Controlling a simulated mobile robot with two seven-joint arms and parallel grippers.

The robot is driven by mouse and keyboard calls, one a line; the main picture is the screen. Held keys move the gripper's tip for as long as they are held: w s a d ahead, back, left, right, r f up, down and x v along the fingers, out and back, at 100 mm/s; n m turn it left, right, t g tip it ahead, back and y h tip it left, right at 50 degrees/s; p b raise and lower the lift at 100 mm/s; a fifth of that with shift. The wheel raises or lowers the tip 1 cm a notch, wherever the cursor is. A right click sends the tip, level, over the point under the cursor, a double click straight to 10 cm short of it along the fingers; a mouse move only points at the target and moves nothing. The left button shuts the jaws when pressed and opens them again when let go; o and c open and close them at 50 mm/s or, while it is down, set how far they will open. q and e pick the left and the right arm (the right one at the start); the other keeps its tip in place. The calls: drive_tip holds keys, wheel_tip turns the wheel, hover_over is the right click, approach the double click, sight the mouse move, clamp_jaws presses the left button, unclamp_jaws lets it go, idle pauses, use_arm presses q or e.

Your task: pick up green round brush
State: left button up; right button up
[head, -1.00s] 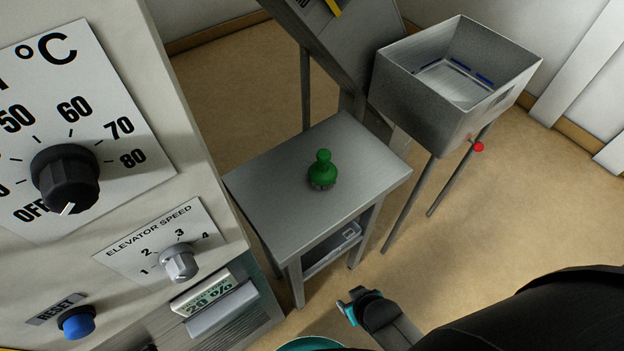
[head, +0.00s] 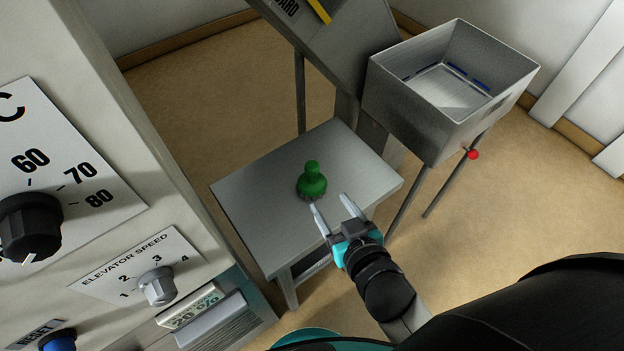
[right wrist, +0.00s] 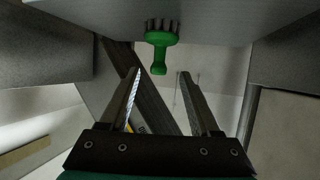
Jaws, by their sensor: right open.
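The green round brush (head: 312,182) stands upright on the small grey metal table (head: 262,222), with its bristles down and its handle up. In the right wrist view the brush (right wrist: 160,42) appears upside down, just beyond the fingertips and between their lines. My right gripper (head: 329,207) is open and empty, its fingers pointing at the brush from the table's front edge. The fingertips look close to the brush but apart from it. My left gripper is not in view.
A control panel with a black temperature knob (head: 28,226) and an elevator speed knob (head: 157,286) fills the left. A square metal hopper (head: 420,112) on legs with a red knob (head: 473,154) stands behind right. The rest of the tabletop is clear.

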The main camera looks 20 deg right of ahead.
sight(312, 178)
drive_tip(key=x, duration=0.3)
drive_tip(key=b+x, duration=0.1)
drive_tip(key=x, duration=0.5)
drive_tip(key=shift+w+a+r+b, duration=0.1)
drive_tip(key=shift+w+a+b, duration=0.15)
drive_tip(key=shift+w, duration=0.25)
drive_tip(key=shift+b+x, duration=0.6)
drive_tip(key=shift+x, duration=2.05)
drive_tip(key=shift+w+d+r, duration=0.1)
drive_tip(key=shift+d+r, duration=0.1)
clamp_jaws()
